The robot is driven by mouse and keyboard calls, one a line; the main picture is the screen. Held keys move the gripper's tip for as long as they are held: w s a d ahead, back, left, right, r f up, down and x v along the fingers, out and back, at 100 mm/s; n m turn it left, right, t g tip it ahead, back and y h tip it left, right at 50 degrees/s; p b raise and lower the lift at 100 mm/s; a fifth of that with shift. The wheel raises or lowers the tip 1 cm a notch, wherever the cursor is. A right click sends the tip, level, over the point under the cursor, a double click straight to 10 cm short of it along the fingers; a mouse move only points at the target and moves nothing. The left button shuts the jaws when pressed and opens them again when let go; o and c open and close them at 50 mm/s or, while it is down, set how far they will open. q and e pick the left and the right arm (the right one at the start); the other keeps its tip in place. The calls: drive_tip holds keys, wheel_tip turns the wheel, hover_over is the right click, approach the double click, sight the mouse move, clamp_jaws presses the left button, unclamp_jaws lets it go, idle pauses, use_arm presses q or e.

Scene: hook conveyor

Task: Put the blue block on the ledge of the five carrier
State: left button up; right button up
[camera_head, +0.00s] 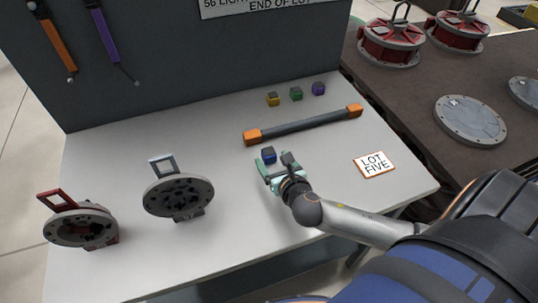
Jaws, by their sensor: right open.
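A small dark blue block (268,155) lies on the white table just beyond my right gripper (276,168). The gripper comes in from the lower right and is open, its fingertips around or right beside the block; I cannot tell whether they touch it. A card reading "LOT FIVE" (375,165) lies on the table to the right. No hanging carrier with a ledge is recognisable in view. My left gripper is not in view.
Yellow (272,99), green (295,94) and purple (318,89) blocks stand in a row at the back. An orange-ended grey bar (303,124) lies between them and my gripper. Two round fixtures, one grey (178,196) and one red-handled (80,228), stand at left.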

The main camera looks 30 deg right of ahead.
sight(271, 157)
drive_tip(key=x, duration=0.3)
drive_tip(key=shift+w, duration=0.4)
clamp_jaws()
idle(0.3)
